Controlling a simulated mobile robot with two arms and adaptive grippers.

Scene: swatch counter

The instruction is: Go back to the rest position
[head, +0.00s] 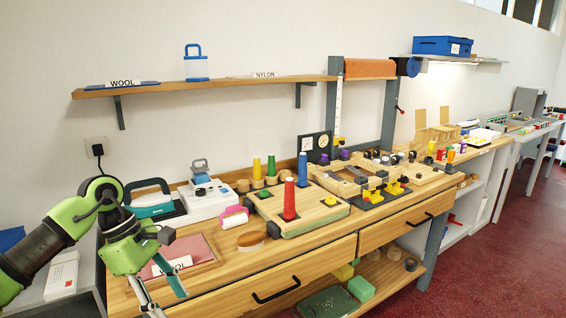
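My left gripper (168,302) hangs at the lower left, its fingers pointing down and spread apart with nothing held between them. It is in front of the counter's left end and hides part of a wooden tray (212,262). A dusty red swatch (200,246) lies in the tray, with a white card marked WOOL (180,263) on it, just behind the fingers. My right gripper is not in view.
The wooden counter (330,232) holds a board with colored cones (289,200), a pink roller (234,217), a brush (251,240) and a white device (207,198). A wall shelf (220,84) hangs above. Red floor (480,270) is clear at right.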

